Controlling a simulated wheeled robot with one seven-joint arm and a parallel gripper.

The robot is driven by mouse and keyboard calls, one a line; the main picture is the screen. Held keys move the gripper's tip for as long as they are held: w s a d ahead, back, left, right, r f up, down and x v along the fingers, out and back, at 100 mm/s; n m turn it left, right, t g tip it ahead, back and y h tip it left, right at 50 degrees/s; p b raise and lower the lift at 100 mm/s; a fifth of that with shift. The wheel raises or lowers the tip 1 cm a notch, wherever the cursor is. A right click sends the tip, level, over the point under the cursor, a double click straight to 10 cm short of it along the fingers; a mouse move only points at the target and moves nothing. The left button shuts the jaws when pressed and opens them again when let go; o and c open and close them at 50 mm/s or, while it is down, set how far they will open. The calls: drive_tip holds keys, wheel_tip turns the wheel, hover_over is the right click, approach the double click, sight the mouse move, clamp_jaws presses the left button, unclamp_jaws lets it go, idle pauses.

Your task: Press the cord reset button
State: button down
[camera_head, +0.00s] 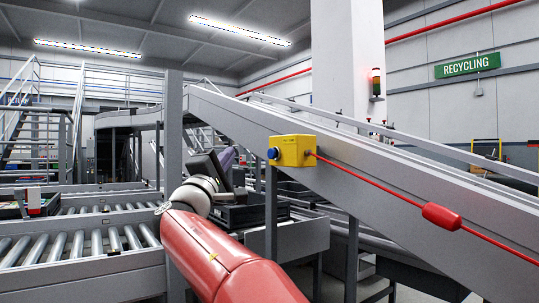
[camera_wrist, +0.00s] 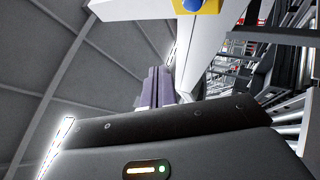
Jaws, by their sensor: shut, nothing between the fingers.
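The yellow cord switch box (camera_head: 297,151) is mounted on the side of the inclined conveyor. A blue round button (camera_head: 273,153) sticks out of its left face. A red cord (camera_head: 365,179) runs from its right side down to the right. My gripper (camera_head: 231,154) is shut and empty, left of the blue button and apart from it. In the wrist view, my gripper's purple-grey fingers (camera_wrist: 157,78) are together. The yellow box (camera_wrist: 211,6) and blue button (camera_wrist: 192,4) are partly cut off at the top edge there, beyond the fingertips and to the right.
The inclined conveyor (camera_head: 400,180) rises from right to left behind the box. A grey post (camera_head: 173,130) stands left of my gripper. A roller conveyor (camera_head: 80,240) lies at the left. A red handle (camera_head: 441,216) sits on the cord. Dark trays (camera_head: 255,214) lie below my gripper.

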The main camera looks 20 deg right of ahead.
approach(269, 151)
drive_tip(key=w+r, duration=0.3)
drive_tip(key=r, duration=0.1)
drive_tip(key=shift+w+d, duration=0.55)
drive_tip(key=shift+d, duration=0.2)
drive_tip(key=shift+d, duration=0.1)
idle(1.2)
drive_tip(key=shift+w+d, duration=0.1)
drive_tip(key=shift+d, duration=0.2)
drive_tip(key=shift+w+d+b, duration=0.25)
drive_tip(key=shift+d+b, duration=0.2)
drive_tip(key=shift+d, duration=0.35)
idle(0.9)
idle(0.4)
drive_tip(key=shift+s+a+b, duration=0.15)
drive_tip(key=shift+s+a, duration=0.05)
drive_tip(key=shift+a, duration=0.4)
drive_tip(key=shift+s+a+b, duration=0.15)
drive_tip(key=shift+s+a, duration=0.05)
drive_tip(key=shift+a, duration=0.35)
drive_tip(key=shift+s+a+b, duration=0.15)
drive_tip(key=shift+s+a, duration=0.1)
drive_tip(key=shift+a, duration=0.55)
drive_tip(key=shift+s+a+b, duration=0.1)
drive_tip(key=shift+s+a, duration=0.15)
drive_tip(key=shift+a, duration=0.55)
drive_tip(key=shift+s+a+b, duration=0.15)
drive_tip(key=shift+s+a, duration=0.1)
drive_tip(key=shift+a, duration=0.55)
